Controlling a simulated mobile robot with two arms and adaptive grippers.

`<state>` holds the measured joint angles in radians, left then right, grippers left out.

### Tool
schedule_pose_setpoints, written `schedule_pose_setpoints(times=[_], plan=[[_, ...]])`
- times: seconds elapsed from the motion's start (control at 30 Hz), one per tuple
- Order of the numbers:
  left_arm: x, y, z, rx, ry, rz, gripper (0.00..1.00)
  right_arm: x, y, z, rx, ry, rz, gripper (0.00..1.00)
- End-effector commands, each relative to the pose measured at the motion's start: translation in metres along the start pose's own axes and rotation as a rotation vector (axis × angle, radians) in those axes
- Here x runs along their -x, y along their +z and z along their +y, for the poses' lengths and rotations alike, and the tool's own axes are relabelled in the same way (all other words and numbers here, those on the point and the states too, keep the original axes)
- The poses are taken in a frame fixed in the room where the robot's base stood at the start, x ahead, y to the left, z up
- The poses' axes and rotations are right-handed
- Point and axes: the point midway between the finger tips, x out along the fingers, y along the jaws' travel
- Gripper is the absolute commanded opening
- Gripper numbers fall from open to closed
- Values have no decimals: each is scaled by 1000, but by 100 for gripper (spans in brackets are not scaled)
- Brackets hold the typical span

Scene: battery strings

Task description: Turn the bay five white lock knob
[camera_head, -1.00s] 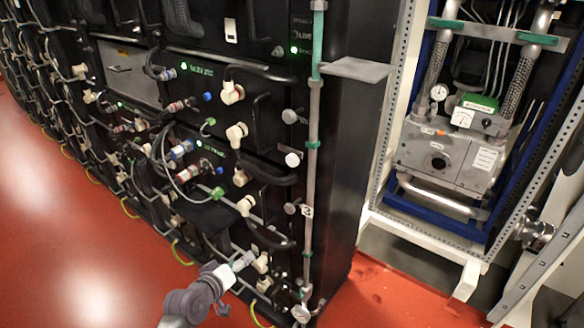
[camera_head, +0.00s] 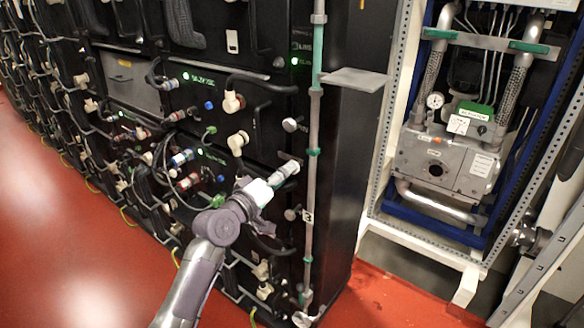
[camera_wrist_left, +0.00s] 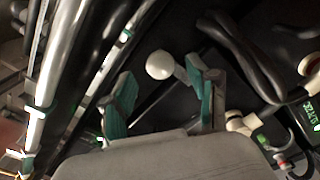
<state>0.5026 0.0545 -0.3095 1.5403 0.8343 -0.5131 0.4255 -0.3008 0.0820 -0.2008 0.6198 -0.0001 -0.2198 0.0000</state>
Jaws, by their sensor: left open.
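My left gripper (camera_head: 286,171) reaches up from below to the right edge of the battery rack in the head view. In the left wrist view the gripper (camera_wrist_left: 162,95) is open, with one green-padded finger on each side. A round white lock knob (camera_wrist_left: 160,65) sits just ahead of the gap between the fingertips, apart from them as far as I can tell. In the head view the gripper largely covers this knob. I cannot read a bay number on it. My right gripper is not in view.
Other round knobs sit above (camera_head: 290,124) and below (camera_head: 291,214) on the same rack edge. A vertical pipe (camera_head: 314,180) with green clamps runs close to the right of the gripper. Black cables and handles crowd the left. A grey shelf plate (camera_head: 355,79) juts out above right.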

Motion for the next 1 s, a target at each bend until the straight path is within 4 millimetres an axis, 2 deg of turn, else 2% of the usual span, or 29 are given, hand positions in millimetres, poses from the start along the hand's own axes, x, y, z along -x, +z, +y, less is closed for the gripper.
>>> schedule_pose_setpoints(times=[0.1,0.23,0.63,0.9,1.0], plan=[[-20,0,0,-1,0,0,60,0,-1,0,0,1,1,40],[-33,0,0,0,0,-1,60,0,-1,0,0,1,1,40],[-39,0,0,-1,-1,0,58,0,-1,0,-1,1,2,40],[-39,0,0,-1,-1,0,13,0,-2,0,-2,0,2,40],[-39,0,-1,-1,-1,0,0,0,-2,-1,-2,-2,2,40]])
